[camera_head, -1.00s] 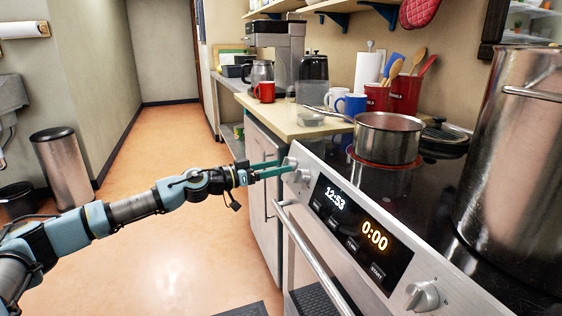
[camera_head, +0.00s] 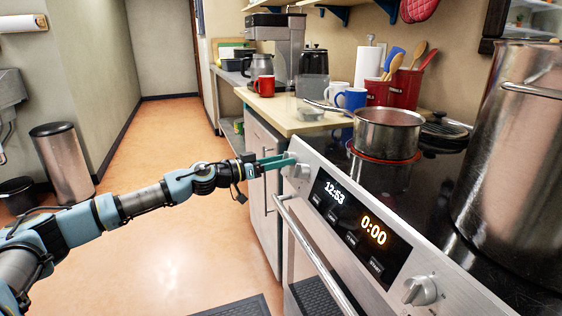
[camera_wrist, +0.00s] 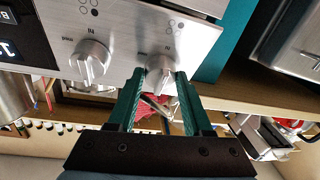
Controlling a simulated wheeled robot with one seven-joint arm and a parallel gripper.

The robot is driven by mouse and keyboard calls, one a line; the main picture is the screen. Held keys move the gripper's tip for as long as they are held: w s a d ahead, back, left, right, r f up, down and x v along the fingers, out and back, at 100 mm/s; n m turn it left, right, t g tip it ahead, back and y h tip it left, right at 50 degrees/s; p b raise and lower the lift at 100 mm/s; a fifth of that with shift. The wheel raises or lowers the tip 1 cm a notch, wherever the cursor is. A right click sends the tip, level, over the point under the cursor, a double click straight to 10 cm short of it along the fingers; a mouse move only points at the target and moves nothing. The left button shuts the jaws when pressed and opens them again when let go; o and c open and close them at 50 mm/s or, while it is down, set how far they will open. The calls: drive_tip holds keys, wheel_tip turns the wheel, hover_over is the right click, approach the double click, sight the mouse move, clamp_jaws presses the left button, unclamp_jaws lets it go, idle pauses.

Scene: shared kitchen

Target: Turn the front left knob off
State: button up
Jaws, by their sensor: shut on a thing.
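The stove's control panel (camera_head: 400,235) has two knobs at its left end. My gripper (camera_head: 290,160) reaches them from the left in the head view. In the wrist view its two green fingers (camera_wrist: 158,92) are shut on the outermost silver knob (camera_wrist: 160,76), one on each side. A second silver knob (camera_wrist: 90,60) sits beside it, clear of the fingers; it also shows in the head view (camera_head: 300,171). The fingertips partly hide the gripped knob. A saucepan (camera_head: 388,134) stands on a burner whose ring (camera_head: 372,157) glows red.
A large steel pot (camera_head: 515,150) stands at the right of the cooktop. Another knob (camera_head: 421,290) is at the panel's right end. The oven handle (camera_head: 315,258) juts out below the panel. A counter (camera_head: 285,117) with mugs lies beyond the stove. The floor to the left is open.

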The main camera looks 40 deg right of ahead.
clamp_jaws()
